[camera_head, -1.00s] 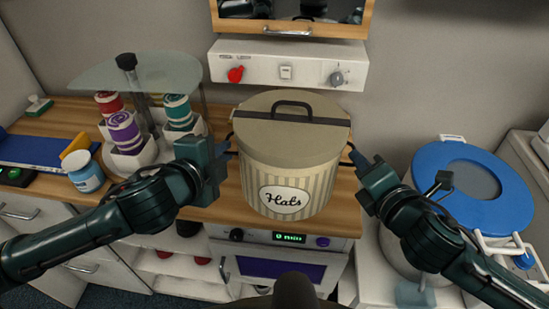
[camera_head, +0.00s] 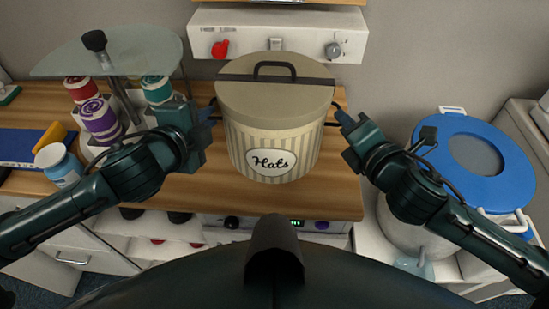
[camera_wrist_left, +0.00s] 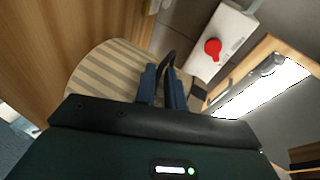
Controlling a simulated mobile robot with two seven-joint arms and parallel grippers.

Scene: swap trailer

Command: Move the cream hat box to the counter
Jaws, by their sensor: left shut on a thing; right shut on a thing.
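The cream hat box (camera_head: 270,135), striped with a "Hats" label, is upright between my grippers, above or on the wooden counter (camera_head: 200,196). I cannot tell whether its base touches the wood. Its lid has a dark band and a dark top handle. My left gripper (camera_head: 208,114) is shut on the dark handle at the box's left side. My right gripper (camera_head: 345,117) is shut on the handle at the right side. In the left wrist view, the fingers of the left gripper (camera_wrist_left: 163,86) are at a dark handle beside the striped box (camera_wrist_left: 108,70).
A glass-topped stand (camera_head: 120,55) with several colored spools is left of the box. A blue-and-white jar (camera_head: 62,168) sits near the counter's front left. A white control panel (camera_head: 300,35) is behind. A blue-lidded pot (camera_head: 485,180) is at the right.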

